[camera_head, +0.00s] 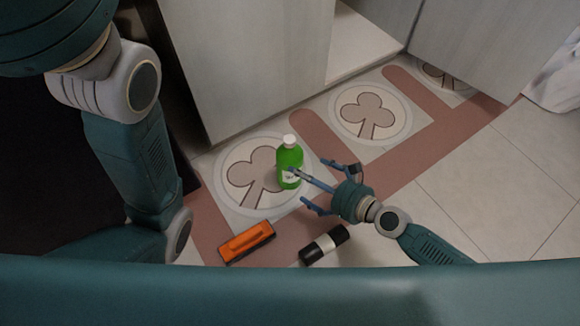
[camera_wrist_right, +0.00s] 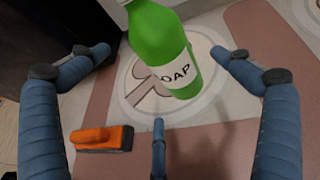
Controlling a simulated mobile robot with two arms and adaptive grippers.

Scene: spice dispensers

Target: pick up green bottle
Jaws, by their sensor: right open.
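The green bottle (camera_head: 290,166) has a white cap and a white label and stands upright on the patterned floor tile. In the right wrist view the green bottle (camera_wrist_right: 165,50) is large, with "OAP" readable on its label. My right gripper (camera_head: 325,185) is open just to the right of the bottle, its fingers spread, with one finger overlapping the bottle's lower part in the head view. In the right wrist view the bottle is ahead of the open fingers, with nothing held. My left arm shows at the left, but its gripper is out of view.
An orange brush-like object (camera_head: 247,243) lies on the floor in front of the bottle; it also shows in the right wrist view (camera_wrist_right: 100,138). A grey cabinet (camera_head: 240,60) stands behind the bottle. Open tiled floor lies to the right.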

